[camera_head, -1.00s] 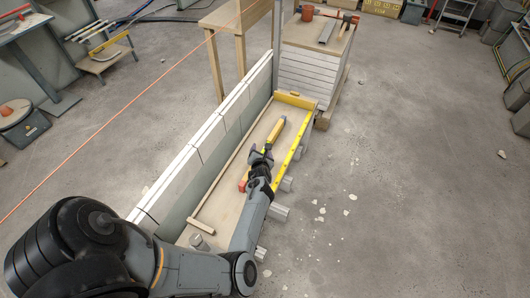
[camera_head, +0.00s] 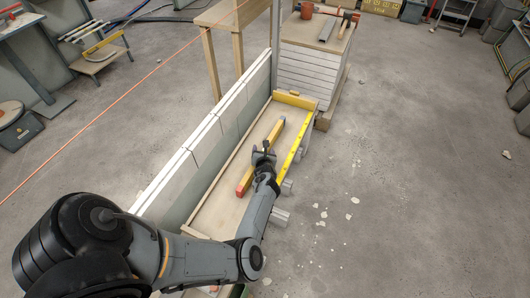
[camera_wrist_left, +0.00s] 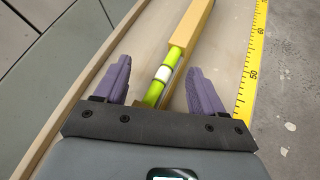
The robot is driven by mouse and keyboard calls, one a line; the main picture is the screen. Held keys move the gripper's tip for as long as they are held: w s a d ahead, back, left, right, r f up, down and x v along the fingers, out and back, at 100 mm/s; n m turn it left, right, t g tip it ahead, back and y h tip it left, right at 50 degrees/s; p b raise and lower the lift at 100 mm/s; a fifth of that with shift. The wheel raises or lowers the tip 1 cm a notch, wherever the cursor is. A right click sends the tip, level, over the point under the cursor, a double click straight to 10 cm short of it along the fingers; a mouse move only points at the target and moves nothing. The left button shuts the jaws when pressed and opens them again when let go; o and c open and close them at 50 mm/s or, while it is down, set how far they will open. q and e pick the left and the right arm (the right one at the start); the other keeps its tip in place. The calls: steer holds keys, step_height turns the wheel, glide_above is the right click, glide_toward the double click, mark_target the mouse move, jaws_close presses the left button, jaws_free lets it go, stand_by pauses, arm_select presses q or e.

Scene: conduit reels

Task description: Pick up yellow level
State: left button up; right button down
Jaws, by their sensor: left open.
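The yellow level (camera_head: 246,180) lies lengthwise on the light wooden board (camera_head: 225,198), its near end red. My left gripper (camera_head: 262,150) is open over the middle of the level, from the right side. In the left wrist view, the level (camera_wrist_left: 192,28) with its green vial runs between the two purple fingers of the open gripper (camera_wrist_left: 158,68). The fingers stand apart on both sides, and I cannot tell how far above the board they are. My right gripper is not in view.
A yellow measuring strip (camera_head: 291,151) runs along the board's right edge. A low wall of pale panels (camera_head: 205,140) stands along its left side. A stack of white slabs (camera_head: 308,70) with a hammer (camera_head: 345,24) is behind. The floor to the right is mostly clear.

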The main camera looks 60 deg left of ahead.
arm_select(q)
steer(key=shift+d, duration=0.15)
steer(key=shift+s+d+f, duration=0.1)
steer(key=shift+c, duration=0.7)
jaws_close()
